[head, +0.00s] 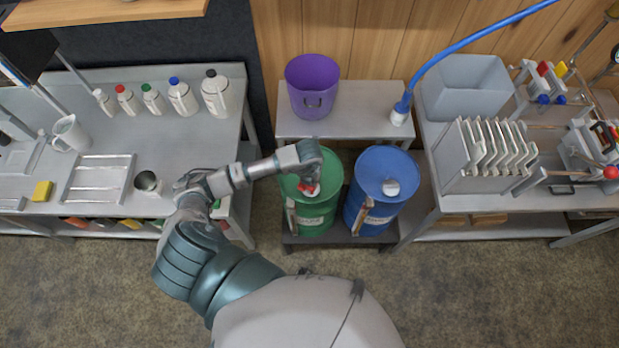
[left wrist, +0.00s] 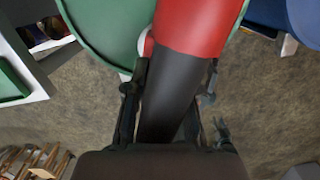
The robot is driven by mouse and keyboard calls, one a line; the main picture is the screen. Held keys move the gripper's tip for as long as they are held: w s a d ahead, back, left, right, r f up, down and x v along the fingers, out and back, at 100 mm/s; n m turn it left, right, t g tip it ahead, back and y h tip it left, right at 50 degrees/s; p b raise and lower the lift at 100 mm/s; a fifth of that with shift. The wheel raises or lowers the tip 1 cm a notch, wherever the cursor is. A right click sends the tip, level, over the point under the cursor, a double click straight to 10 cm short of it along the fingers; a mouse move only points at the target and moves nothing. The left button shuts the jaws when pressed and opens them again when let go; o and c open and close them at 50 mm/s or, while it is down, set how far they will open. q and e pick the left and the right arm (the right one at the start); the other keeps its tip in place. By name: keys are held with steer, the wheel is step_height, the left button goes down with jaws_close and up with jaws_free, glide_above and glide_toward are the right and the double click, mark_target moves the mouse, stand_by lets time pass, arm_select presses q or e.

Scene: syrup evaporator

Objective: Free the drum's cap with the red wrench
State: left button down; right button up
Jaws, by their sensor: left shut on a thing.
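The green drum (head: 316,216) stands on a low shelf beside the blue drum (head: 374,174). My left gripper (head: 309,182) is over the green drum's top. It is shut on the red wrench (head: 306,189), whose black grip (left wrist: 170,95) lies between the fingers in the left wrist view. The wrench's red part runs ahead over the green drum (left wrist: 105,25). A white cap (left wrist: 147,45) shows partly at the wrench's left edge; whether the wrench engages it is hidden. The blue drum has its own white cap (head: 391,188). My right gripper is not in view.
A purple bucket (head: 314,87) stands on the bench behind the drums, and a blue hose (head: 455,52) comes down to its right. The left bench (head: 190,158) holds bottles and a jug. The right bench (head: 470,203) holds a plate press. Floor in front is clear.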

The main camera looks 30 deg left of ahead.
arm_select(q)
steer(key=n+p, duration=0.1)
steer(key=n, duration=0.2)
steer(key=shift+d, duration=0.1)
steer(key=shift+f+n, duration=0.1)
steer(key=shift+n, duration=0.4)
steer(key=shift+d+n+y+p, duration=0.1)
steer(key=shift+n+y+p, duration=0.2)
steer(key=shift+n+p, duration=0.55)
steer(key=n+p, duration=0.1)
steer(key=n, duration=0.2)
steer(key=shift+d+n+g, duration=0.1)
steer(key=shift+n+g, duration=0.15)
steer(key=shift+g, duration=0.15)
steer(key=shift+w+r+p, duration=0.2)
steer(key=shift+r+p, duration=0.5)
steer(key=shift+r, duration=0.2)
steer(key=shift+r+p, duration=1.85)
steer(key=shift+r, duration=0.4)
